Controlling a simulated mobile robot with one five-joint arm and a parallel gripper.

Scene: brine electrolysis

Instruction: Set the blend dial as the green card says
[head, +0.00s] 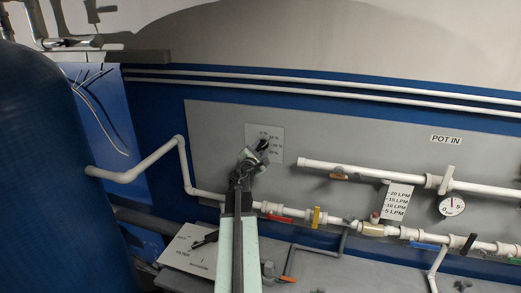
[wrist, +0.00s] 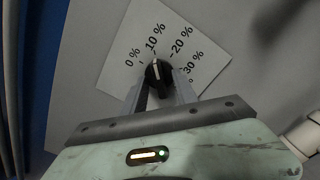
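The blend dial is a black knob (wrist: 158,75) with a white pointer line, on a white scale plate (wrist: 120,72) marked 0 %, 10 %, 20 % and 30 %. The pointer line points up in the wrist view, close to the 10 % mark. In the head view the dial (head: 263,145) is on the grey wall panel. My gripper (wrist: 159,82) is at the dial, one finger on each side of the knob. Whether the fingers press on it or leave a small gap is not clear. My gripper (head: 255,155) partly covers the plate in the head view. No green card is visible.
White pipes with coloured valve handles, a flow scale card (head: 397,203) and a round gauge (head: 452,205) are right of the dial. A blue tank (head: 45,170) stands at the left. A FILTER plate (head: 188,252) lies low, left of my arm.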

